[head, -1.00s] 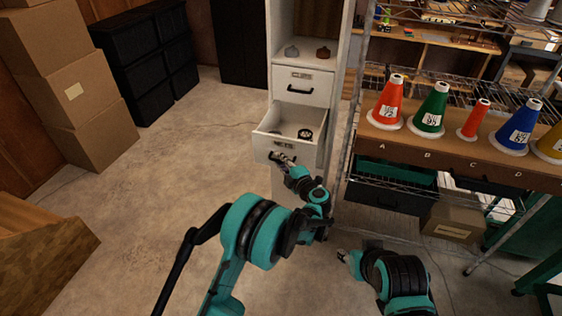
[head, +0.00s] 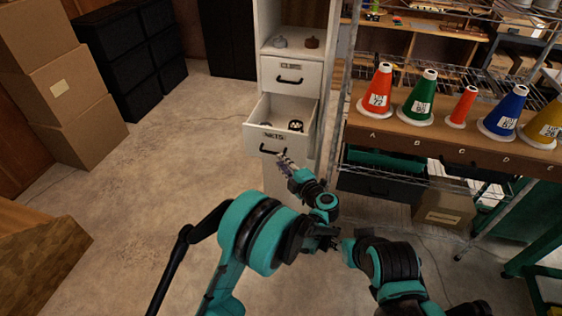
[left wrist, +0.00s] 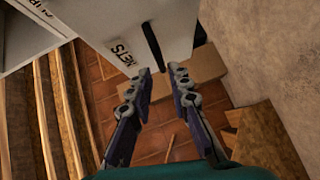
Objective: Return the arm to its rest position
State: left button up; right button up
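My left gripper (head: 284,160) is just in front of the open drawer (head: 262,138), a little right of and below its black handle (head: 270,151). In the left wrist view the two fingers of my left gripper (left wrist: 159,78) are apart with nothing between them. The black handle (left wrist: 152,46) and the drawer front (left wrist: 105,22) with its lettered label lie just beyond the fingertips. My right arm (head: 390,262) is folded low at the front; its fingers are too hidden to read.
A dark round item (head: 296,125) lies in the open drawer. A shelf with several coloured cones, including a green cone (head: 420,100), stands to the right. Cardboard boxes (head: 65,88) and black bins (head: 115,60) are at the left. The floor between is clear.

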pick_arm(q)
jog(key=s+a+r+m+t+h, duration=0.2)
jog(key=r+m+h, duration=0.45)
jog(key=r, duration=0.65)
jog(key=s+a+r+m+t+h, duration=0.1)
jog(key=r+m+t+h, duration=0.35)
jog(key=r, duration=0.85)
jog(key=s+a+f+m+g+y, duration=0.1)
jog(key=s+a+f+m+g, duration=0.2)
jog(key=s+a+f, duration=0.3)
jog(key=s+a+f+m+g+y, duration=0.1)
jog(key=s+a+f+m+g, duration=0.3)
jog(key=s, duration=1)
jog(key=s+a+f+m+g+y, duration=0.1)
jog(key=s+a+f+m+g, duration=0.2)
jog(key=s+a+f+g, duration=0.4)
jog(key=s+a+f, duration=0.1)
jog(key=s+f, duration=0.2)
jog(key=shift+s+a+m, duration=0.3)
jog(key=shift+s+m, duration=0.1)
